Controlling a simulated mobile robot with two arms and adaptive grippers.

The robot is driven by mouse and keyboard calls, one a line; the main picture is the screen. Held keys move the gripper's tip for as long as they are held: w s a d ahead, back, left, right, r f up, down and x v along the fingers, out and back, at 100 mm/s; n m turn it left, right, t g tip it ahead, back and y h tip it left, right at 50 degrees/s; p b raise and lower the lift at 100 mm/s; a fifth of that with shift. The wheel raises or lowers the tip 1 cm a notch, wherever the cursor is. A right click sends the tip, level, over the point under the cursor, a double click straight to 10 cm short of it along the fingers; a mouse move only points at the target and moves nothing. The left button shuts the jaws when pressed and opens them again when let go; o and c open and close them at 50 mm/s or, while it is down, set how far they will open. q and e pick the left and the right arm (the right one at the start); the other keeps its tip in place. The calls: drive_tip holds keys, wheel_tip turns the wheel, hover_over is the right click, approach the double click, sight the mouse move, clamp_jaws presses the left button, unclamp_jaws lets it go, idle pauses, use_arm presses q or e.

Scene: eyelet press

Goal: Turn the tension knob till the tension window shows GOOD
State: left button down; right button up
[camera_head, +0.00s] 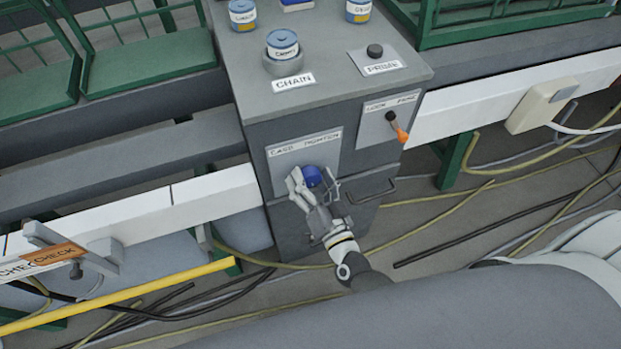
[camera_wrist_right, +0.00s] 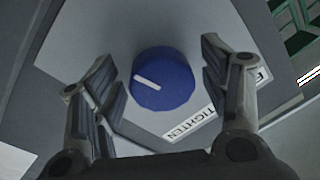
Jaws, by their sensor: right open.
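A blue knob (camera_head: 312,175) sits on a light plate (camera_head: 325,155) on the front of the grey cabinet, under a label that seems to read "CARD TIGHTEN". In the right wrist view the knob (camera_wrist_right: 163,79) shows a white pointer line, and part of the label (camera_wrist_right: 200,118) reads "TIGHTEN". My right gripper (camera_head: 313,184) is at the knob; in the wrist view its open fingers (camera_wrist_right: 160,75) stand either side of it, with gaps on both sides. I cannot make out a tension window reading GOOD. My left gripper is not in view.
Beside the plate is a panel with an orange-tipped lever (camera_head: 401,134). The cabinet top (camera_head: 325,60) holds labelled blue-lidded tins and a dark button (camera_head: 374,50) marked "PRIME". A drawer handle (camera_head: 375,194) juts out below right. A yellow bar (camera_head: 120,295) and cables lie low left.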

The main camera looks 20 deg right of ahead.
drive_tip(key=s+d, duration=0.1)
drive_tip(key=s, duration=1.1)
drive_tip(key=shift+f, duration=0.3)
drive_tip(key=s+d+f+n+g+y+p, duration=0.1)
drive_tip(key=s+f+n+g, duration=0.25)
drive_tip(key=f, duration=0.85)
drive_tip(key=s+d+f+n+g, duration=0.15)
drive_tip(key=f+g, duration=0.35)
drive_tip(key=f, duration=0.7)
drive_tip(key=s+d+f+n+g+h, duration=0.1)
drive_tip(key=s+d+f+g, duration=0.2)
drive_tip(key=s+f, duration=0.5)
drive_tip(key=s+d+f+n+g+h+p, duration=0.1)
drive_tip(key=s+f+g, duration=0.5)
drive_tip(key=s, duration=0.7)
drive_tip(key=d+f+n, duration=0.1)
drive_tip(key=d+f, duration=0.1)
drive_tip(key=shift+d+h+p, duration=0.3)
drive_tip(key=shift+d, duration=0.1)
